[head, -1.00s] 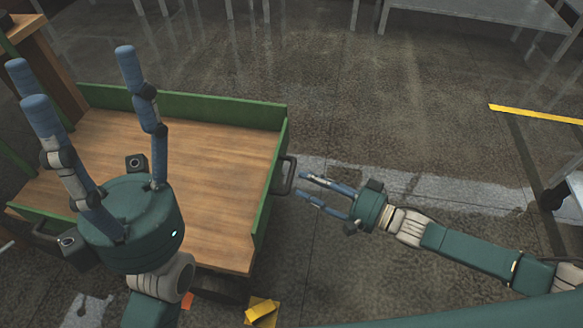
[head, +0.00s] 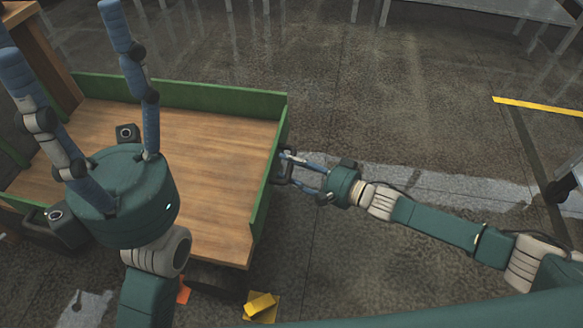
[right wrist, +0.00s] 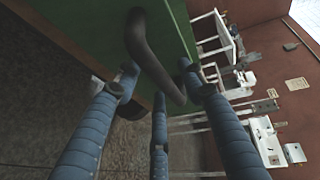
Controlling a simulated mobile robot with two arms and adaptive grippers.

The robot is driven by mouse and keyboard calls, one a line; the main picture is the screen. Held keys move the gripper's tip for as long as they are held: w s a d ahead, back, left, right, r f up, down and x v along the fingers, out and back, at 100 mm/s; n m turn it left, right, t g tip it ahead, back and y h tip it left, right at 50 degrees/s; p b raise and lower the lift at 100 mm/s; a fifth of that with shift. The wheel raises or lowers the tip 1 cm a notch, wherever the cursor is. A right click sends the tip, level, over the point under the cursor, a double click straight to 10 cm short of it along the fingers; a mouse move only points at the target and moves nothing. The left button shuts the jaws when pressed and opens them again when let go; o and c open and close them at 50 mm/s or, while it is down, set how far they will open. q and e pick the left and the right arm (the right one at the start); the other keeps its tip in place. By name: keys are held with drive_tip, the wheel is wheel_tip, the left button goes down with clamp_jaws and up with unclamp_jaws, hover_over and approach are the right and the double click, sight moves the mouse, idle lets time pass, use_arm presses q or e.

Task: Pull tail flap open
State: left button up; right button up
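The tail flap (head: 264,202) is a green board standing upright along the right edge of a wood-decked cart. A dark bar handle (right wrist: 151,52) on its outer face shows in the right wrist view. My right gripper (head: 293,169) is at this handle. In the right wrist view its blue fingers (right wrist: 158,88) are spread on either side of the bar and look open; firm contact is not clear. My left gripper (head: 75,40) is open and empty, fingers up, in front of the cart's left part.
The cart's wooden deck (head: 200,150) is bare, with a green wall (head: 180,94) at the back. Yellow pieces (head: 261,306) lie on the floor near the cart's front right. The floor right of the flap is mostly clear apart from my right arm.

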clamp_jaws()
